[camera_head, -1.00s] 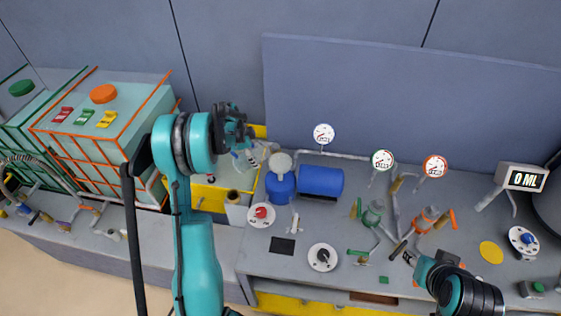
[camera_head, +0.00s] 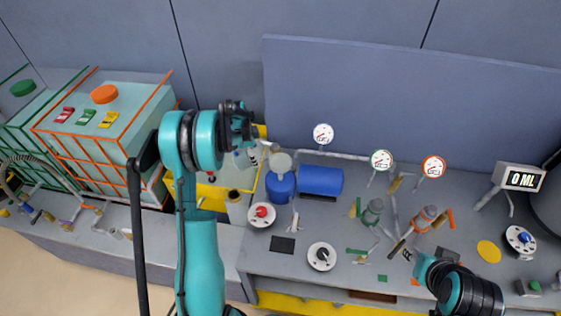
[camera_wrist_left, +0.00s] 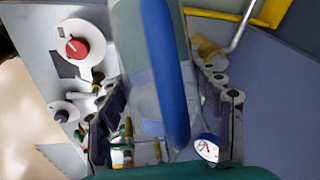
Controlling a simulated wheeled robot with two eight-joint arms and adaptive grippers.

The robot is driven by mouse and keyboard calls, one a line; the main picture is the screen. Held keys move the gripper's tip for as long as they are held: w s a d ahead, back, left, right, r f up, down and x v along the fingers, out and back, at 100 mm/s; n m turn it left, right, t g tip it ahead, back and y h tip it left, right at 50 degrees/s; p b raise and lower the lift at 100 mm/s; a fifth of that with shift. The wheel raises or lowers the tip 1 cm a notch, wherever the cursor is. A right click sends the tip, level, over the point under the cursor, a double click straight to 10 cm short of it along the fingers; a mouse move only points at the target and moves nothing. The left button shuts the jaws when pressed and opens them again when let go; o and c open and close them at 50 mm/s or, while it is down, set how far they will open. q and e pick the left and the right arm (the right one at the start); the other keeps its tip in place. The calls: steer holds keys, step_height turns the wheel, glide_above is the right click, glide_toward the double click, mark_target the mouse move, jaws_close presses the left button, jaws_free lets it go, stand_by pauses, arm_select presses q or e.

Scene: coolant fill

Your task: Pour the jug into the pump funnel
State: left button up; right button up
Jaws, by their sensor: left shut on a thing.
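The translucent jug (camera_head: 246,158) with a blue handle is held off the surface at the left of the pump in the head view. It looks tilted toward the right. In the left wrist view the jug's blue handle (camera_wrist_left: 168,70) runs down between the fingers. My left gripper (camera_head: 242,137) is shut on the jug; the arm and gripper partly hide it. The pale pump funnel (camera_head: 281,161) sits on the blue pump (camera_head: 280,187), just right of the jug. My right gripper (camera_head: 408,256) is low at the right; its fingers are too small to read.
A blue tank (camera_head: 321,180) lies beside the pump. Gauges, pipes and valves fill the bench to the right. A display (camera_head: 521,179) reads 0 ML. A large orange-edged tank (camera_head: 105,130) stands at the left. A yellow tray (camera_head: 210,197) lies below the jug.

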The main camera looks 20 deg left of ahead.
mark_target(241, 166)
arm_select(q)
steer(key=shift+w+d+r+g+y+p, duration=0.15)
steer(key=shift+d+r+g+y+p, duration=0.15)
steer(key=shift+r+g+y+p, duration=0.75)
stand_by(2.0)
